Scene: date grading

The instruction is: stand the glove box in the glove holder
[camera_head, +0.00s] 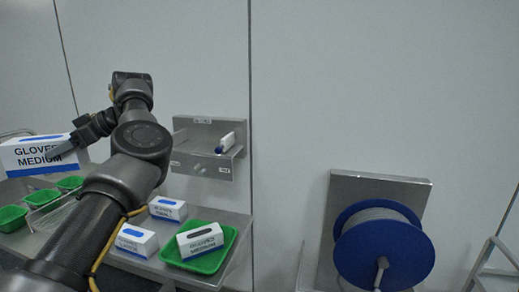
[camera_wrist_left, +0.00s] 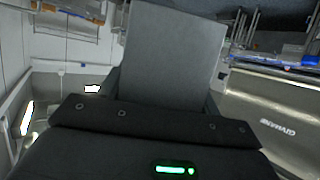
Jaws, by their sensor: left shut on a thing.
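A white glove box (camera_head: 38,152) with a blue lower band and the words GLOVES MEDIUM is at the left edge of the head view, held up in the air. My left gripper (camera_head: 68,146) is shut on its right end. In the left wrist view a plain grey face (camera_wrist_left: 172,55) stands in front of the gripper; I cannot tell whether it is the box. The metal glove holder (camera_head: 194,160) is on the wall, to the right of the held box and apart from it. A white and blue item (camera_head: 227,142) sits at the holder's right end. My right gripper is not in view.
Below the holder, a metal table holds several glove boxes (camera_head: 136,240) and a green tray (camera_head: 234,238) with one box (camera_head: 200,241) in it. More green trays (camera_head: 11,218) are at the left. A blue reel (camera_head: 384,246) stands at the right.

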